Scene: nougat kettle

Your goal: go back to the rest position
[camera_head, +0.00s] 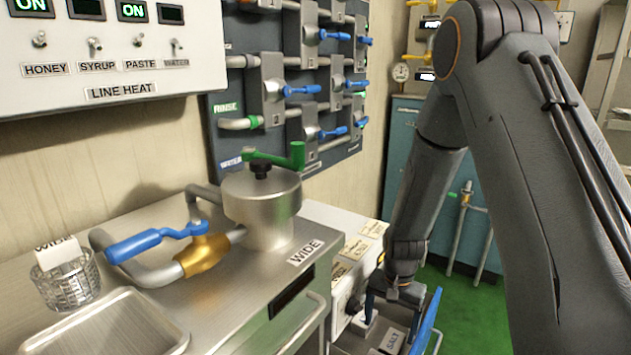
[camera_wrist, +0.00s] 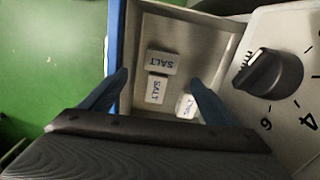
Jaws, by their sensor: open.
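My gripper (camera_head: 392,298) points down at the lower right of the middle in the head view, at the end of my bent arm. In the wrist view my gripper (camera_wrist: 160,80) is open, its two dark blue fingers apart with nothing between them. It is over an open drawer (camera_wrist: 200,30) with a blue front. Small white blocks lie in the drawer: one salt block (camera_wrist: 161,62), a second salt block (camera_wrist: 156,89), and a third block (camera_wrist: 185,106) partly hidden by the right finger. In the head view the drawer's blue front (camera_head: 427,322) shows beside my gripper.
A dark dial (camera_wrist: 268,73) on a pale numbered panel is close to the drawer's right side. Green floor (camera_head: 470,315) is clear to the right.

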